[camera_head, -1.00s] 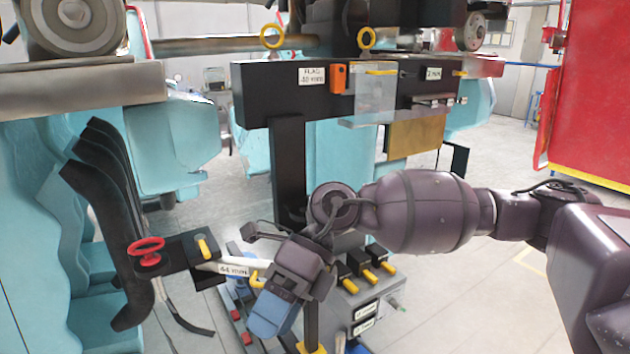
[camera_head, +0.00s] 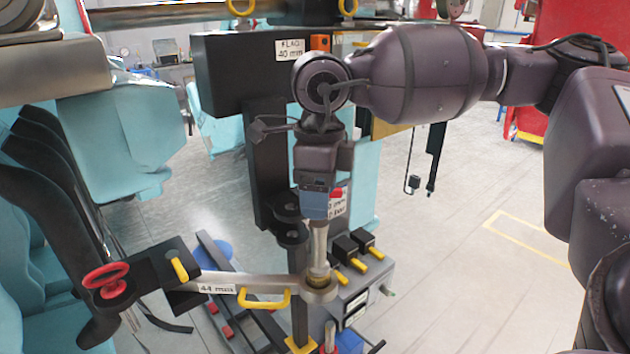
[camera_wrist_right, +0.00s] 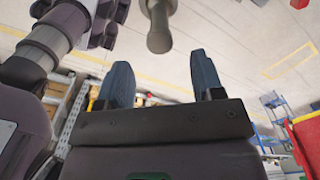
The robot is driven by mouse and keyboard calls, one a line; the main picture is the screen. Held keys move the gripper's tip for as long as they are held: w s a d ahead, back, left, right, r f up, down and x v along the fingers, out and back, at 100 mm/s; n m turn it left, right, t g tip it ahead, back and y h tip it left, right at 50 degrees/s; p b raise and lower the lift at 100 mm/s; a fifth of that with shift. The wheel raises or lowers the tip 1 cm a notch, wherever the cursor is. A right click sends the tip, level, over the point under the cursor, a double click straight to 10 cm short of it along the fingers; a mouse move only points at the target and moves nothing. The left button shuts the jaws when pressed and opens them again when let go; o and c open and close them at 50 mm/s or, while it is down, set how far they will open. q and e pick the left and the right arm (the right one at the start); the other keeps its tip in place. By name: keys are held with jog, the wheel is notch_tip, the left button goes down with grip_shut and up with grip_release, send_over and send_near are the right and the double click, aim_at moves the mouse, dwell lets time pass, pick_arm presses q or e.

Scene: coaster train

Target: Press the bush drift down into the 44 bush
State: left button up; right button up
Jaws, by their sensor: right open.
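The bush drift (camera_head: 319,244) is a pale grey rod standing upright in the ring at the end of the 44 mm arm. A brassy rim, which looks like the 44 bush (camera_head: 318,275), shows around its foot inside the ring (camera_head: 319,295). How deep the drift sits is hidden. My right gripper (camera_head: 316,212) points down directly above the drift, its blue fingers near the drift's top. In the right wrist view its fingers (camera_wrist_right: 160,72) are apart and empty, and the drift's rounded end (camera_wrist_right: 159,40) lies centred just beyond the fingertips. My left gripper is not in view.
The 44 mm arm (camera_head: 245,283) carries a yellow handle (camera_head: 266,299) beside the ring and a red handwheel (camera_head: 106,280) at its left end. A black post (camera_head: 268,165) stands close behind. A grey box with black-and-yellow levers (camera_head: 362,285) is right of the ring.

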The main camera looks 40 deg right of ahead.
aim_at(319, 234)
notch_tip(319, 234, down, 9)
jog(key=shift+f, duration=0.15)
dwell(0.4)
grip_shut()
jog(key=shift+r, duration=0.6)
dwell(0.7)
